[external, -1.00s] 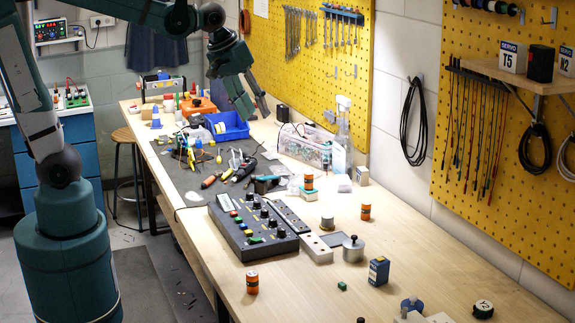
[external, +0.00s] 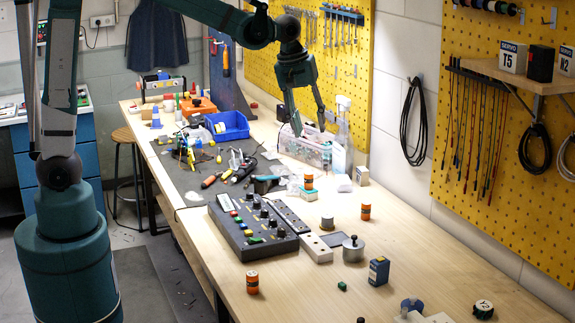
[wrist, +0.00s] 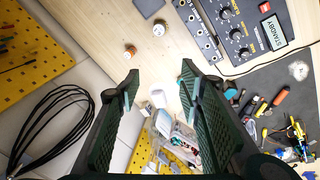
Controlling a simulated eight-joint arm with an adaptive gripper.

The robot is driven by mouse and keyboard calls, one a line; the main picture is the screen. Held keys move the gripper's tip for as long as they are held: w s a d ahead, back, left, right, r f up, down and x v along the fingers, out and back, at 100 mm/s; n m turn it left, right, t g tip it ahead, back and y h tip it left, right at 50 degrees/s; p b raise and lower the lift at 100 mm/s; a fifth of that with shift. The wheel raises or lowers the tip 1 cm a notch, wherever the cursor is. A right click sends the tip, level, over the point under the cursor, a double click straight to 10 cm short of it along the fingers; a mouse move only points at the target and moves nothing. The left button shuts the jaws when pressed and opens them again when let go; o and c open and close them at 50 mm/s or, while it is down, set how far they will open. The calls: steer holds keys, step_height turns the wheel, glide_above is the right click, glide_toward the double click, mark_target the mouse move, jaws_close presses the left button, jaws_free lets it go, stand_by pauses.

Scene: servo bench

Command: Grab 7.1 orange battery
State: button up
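Several orange batteries with dark bands stand upright on the bench. One orange battery (external: 252,283) is at the near left edge, and another orange battery (external: 365,212) is right of centre. A third orange battery (external: 308,183) stands on a small green-and-white block (external: 309,195). The labels are too small to read, so I cannot tell which is 7.1. One orange battery also shows in the wrist view (wrist: 130,52), beyond my left fingertip. My gripper (external: 310,131) is open and empty above the clear plastic box. Its fingers are wide apart in the wrist view (wrist: 160,77).
A dark control panel (external: 252,226) lies mid-bench, beside a metal pot (external: 353,249) and a blue box (external: 378,271). A spray bottle (external: 342,125) and the clear box (external: 302,148) stand near the pegboard wall. Tools clutter the grey mat (external: 190,178).

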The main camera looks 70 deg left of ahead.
steer(key=w+d+f+n+g, duration=0.1)
steer(key=w+d+f+n, duration=0.15)
steer(key=w+f, duration=0.7)
steer(key=n+g+b, duration=0.1)
steer(key=n+g, duration=0.1)
steer(key=n, duration=0.2)
glide_above(366, 203)
steer(key=f, duration=1.1)
steer(key=shift+s+f, duration=0.2)
steer(key=shift+f, duration=0.15)
steer(key=shift+w+d+f, duration=0.1)
steer(key=shift+w+f, duration=0.1)
steer(key=shift+f, duration=0.3)
steer(key=shift+f, duration=0.1)
steer(key=shift+f, duration=1.2)
steer(key=shift+f, duration=0.1)
steer(key=shift+f, duration=2.55)
steer(key=c, duration=1.1)
